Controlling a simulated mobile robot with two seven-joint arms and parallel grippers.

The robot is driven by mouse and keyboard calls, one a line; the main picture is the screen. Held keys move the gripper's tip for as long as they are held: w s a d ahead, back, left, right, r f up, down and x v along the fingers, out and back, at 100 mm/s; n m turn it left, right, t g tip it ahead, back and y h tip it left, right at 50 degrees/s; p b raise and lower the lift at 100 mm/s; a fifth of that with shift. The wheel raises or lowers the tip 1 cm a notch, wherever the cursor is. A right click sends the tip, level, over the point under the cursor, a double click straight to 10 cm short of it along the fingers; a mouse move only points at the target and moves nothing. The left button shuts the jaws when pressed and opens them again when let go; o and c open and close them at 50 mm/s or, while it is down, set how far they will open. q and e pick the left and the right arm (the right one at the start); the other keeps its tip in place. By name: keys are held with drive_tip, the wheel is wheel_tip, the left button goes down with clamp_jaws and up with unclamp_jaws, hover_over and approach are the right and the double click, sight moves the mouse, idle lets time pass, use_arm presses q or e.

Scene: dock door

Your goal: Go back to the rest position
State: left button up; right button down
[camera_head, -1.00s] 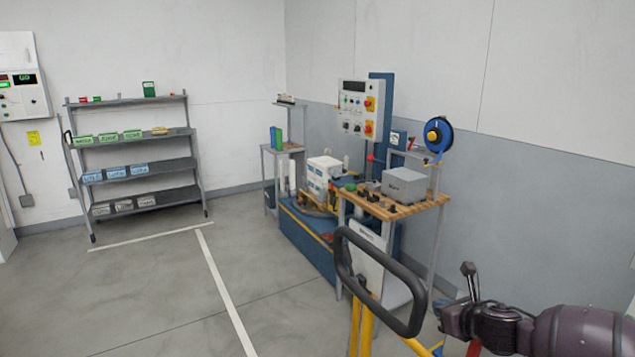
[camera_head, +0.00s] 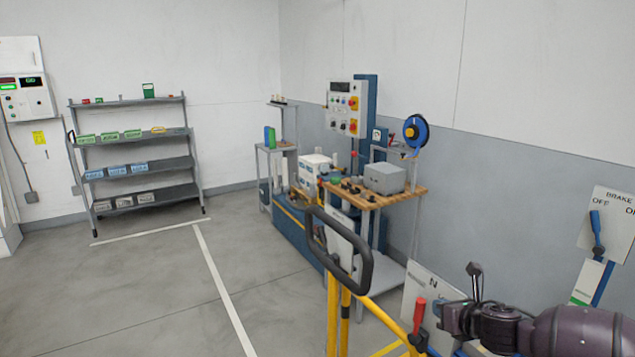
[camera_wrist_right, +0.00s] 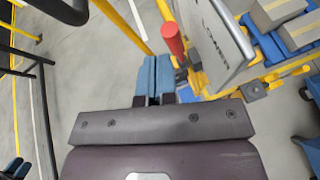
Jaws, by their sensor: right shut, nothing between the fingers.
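My right gripper (camera_head: 452,320) comes in from the lower right edge of the head view, in front of the yellow frame. In the right wrist view its two blue fingers (camera_wrist_right: 155,70) lie together, shut and empty. A red-gripped lever (camera_head: 419,315) is just left of the gripper in the head view. The red grip (camera_wrist_right: 173,40) also shows just beyond the fingertips in the right wrist view, with no clear contact.
A black loop handle (camera_head: 366,270) on yellow posts stands left of my right gripper. A brake sign with a blue lever (camera_head: 597,235) is at the right. A workbench (camera_head: 415,193) and a shelf rack (camera_head: 137,203) stand farther back. The floor at left is clear.

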drive_tip(key=a+r+m+y, duration=0.2)
drive_tip(key=a+r+m, duration=0.3)
drive_tip(key=a+m, duration=0.25)
drive_tip(key=s+a+f+m+t+y, duration=0.25)
drive_tip(key=s+a+m, duration=0.4)
drive_tip(key=m, duration=0.65)
use_arm(q)
drive_tip(key=shift+b+x, duration=0.65)
drive_tip(key=shift+x, duration=0.15)
use_arm(e)
drive_tip(key=s+d+f+m+g+h, duration=0.1)
drive_tip(key=s+d+f+m+h, duration=0.3)
drive_tip(key=s, duration=0.9)
drive_tip(key=s+d+f+m+g+h, duration=0.2)
drive_tip(key=s+d+f+m+h, duration=0.3)
drive_tip(key=f, duration=1.2)
drive_tip(key=s+d+m, duration=0.4)
drive_tip(key=s+m, duration=0.3)
drive_tip(key=s, duration=0.2)
